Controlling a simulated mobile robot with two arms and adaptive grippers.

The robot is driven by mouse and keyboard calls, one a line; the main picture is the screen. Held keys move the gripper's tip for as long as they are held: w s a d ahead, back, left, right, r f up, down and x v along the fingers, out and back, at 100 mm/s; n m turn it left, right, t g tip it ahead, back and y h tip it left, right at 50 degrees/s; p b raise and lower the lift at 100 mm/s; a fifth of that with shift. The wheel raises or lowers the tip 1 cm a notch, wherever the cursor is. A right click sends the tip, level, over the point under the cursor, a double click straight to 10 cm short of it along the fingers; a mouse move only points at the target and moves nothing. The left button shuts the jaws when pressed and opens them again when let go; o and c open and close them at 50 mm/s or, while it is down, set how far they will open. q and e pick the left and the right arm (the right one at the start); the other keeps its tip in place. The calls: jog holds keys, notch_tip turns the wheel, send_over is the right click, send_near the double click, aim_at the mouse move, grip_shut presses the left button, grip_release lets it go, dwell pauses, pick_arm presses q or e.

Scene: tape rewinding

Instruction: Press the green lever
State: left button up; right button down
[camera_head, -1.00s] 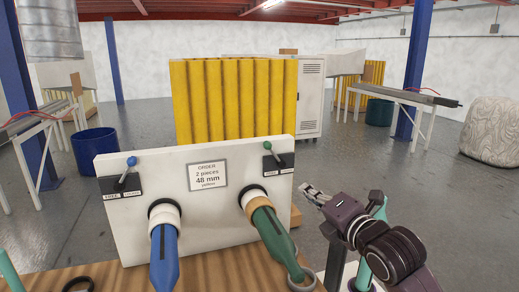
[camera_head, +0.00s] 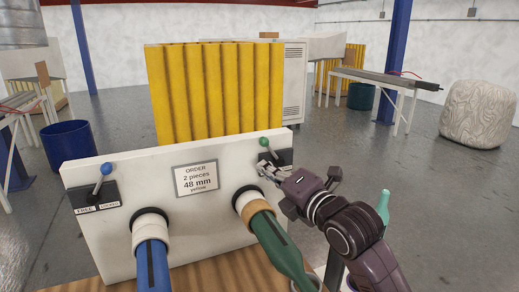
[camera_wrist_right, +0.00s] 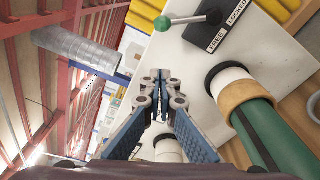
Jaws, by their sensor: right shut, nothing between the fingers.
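The green lever (camera_head: 264,143) has a round green knob on a thin rod and stands at the upper right of the white panel (camera_head: 110,232). Its rod runs down to a black plate. In the right wrist view the green knob (camera_wrist_right: 162,24) is at the top, with the rod running right to the black block beside FREE and LOCKED labels. My right gripper (camera_head: 264,168) is shut and empty. Its fingertips are just below the knob in the head view, beside the black plate. In the right wrist view the closed fingertips (camera_wrist_right: 163,82) are apart from the knob.
A blue lever (camera_head: 106,169) is on the panel's left. An order sign (camera_head: 196,180) is between the levers. A green bottle (camera_head: 384,207) stands behind my right arm.

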aim_at(239, 151)
jog(key=p+x, duration=0.2)
jog(key=x, duration=0.8)
jog(key=shift+w+a, duration=0.15)
jog(key=d, duration=0.1)
jog(key=d+r+p, duration=0.1)
jog(key=d+p, duration=0.1)
jog(key=shift+w+d+r, duration=0.2)
jog(key=shift+r, duration=0.05)
jog(key=shift+d, duration=0.3)
pick_arm(q)
jog(key=r, duration=0.2)
jog(key=w+r, duration=0.1)
jog(key=r, duration=0.1)
jog(key=shift+w+a, duration=0.1)
jog(key=shift+a, duration=0.1)
pick_arm(e)
jog(key=shift+a, duration=0.1)
pick_arm(q)
jog(key=shift+d+f, duration=0.1)
jog(key=shift+d, duration=0.05)
pick_arm(e)
jog(key=shift+r+m, duration=0.15)
jog(key=shift+m, duration=0.15)
